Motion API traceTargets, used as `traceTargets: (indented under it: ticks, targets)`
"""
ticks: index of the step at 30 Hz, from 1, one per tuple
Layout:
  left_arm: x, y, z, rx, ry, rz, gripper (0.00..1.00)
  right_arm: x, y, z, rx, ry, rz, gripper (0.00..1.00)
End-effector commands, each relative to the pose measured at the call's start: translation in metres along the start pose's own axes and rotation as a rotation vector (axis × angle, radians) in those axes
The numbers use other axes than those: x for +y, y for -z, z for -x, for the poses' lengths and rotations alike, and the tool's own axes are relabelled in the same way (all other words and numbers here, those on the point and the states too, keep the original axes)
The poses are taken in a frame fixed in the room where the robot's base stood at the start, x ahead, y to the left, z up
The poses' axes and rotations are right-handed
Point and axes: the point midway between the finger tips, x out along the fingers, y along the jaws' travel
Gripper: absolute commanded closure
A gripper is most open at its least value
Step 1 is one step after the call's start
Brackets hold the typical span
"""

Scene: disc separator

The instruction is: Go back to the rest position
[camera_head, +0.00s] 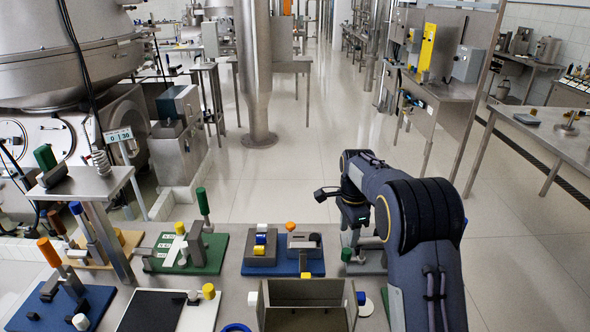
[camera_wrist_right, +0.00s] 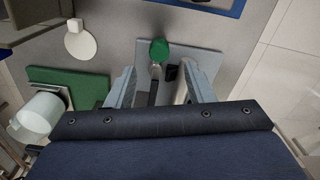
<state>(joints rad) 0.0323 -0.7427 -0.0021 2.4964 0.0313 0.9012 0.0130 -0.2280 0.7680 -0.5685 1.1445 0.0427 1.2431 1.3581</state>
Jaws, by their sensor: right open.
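My right arm (camera_head: 425,230) comes in from the lower right in the head view and bends at its dark elbow. My right gripper (camera_head: 354,238) points down above a grey plate at the right end of the bench. In the right wrist view the gripper (camera_wrist_right: 162,80) has its two fingers apart, one on each side of a green-knobbed lever (camera_wrist_right: 160,50) on the grey plate (camera_wrist_right: 207,62). The green knob (camera_head: 346,254) also shows beside the gripper in the head view. I cannot tell whether the fingers touch anything. My left gripper is not in view.
A blue board (camera_head: 285,268) with grey blocks and an open metal box (camera_head: 305,292) lie left of my right arm. A green board (camera_head: 212,255) with levers is farther left. A steel column (camera_head: 257,80) stands behind. Open floor (camera_head: 300,150) lies beyond the bench.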

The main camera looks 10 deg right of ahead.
Motion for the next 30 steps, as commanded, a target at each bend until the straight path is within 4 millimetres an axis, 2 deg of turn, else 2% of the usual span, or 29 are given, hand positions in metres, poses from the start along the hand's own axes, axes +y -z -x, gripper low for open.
traceTargets:
  ticks: [2,5,8,12,18,21,24,27,30]
  targets:
    - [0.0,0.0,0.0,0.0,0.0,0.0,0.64,0.004,0.002,0.003,-0.011,0.005,0.009,0.52]
    - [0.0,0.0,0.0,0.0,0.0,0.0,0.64,0.021,0.006,0.017,-0.057,0.03,0.055,0.52]
    - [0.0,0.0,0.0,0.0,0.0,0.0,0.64,0.052,0.009,0.04,-0.131,0.086,0.158,0.52]
    - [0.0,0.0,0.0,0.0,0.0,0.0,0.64,0.113,0.0,0.073,-0.219,0.209,0.378,0.52]
    - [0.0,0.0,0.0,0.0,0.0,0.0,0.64,0.205,-0.03,0.102,-0.223,0.416,0.737,0.52]
    - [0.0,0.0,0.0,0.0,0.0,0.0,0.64,0.251,-0.049,0.105,-0.169,0.51,0.923,0.52]
    - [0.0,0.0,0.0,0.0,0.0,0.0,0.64,0.289,-0.066,0.098,-0.091,0.578,1.092,0.52]
    - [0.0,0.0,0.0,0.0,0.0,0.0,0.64,0.318,-0.079,0.087,-0.012,0.618,1.224,0.52]
    - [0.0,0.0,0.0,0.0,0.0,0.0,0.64,0.335,-0.087,0.076,0.046,0.636,1.312,0.52]
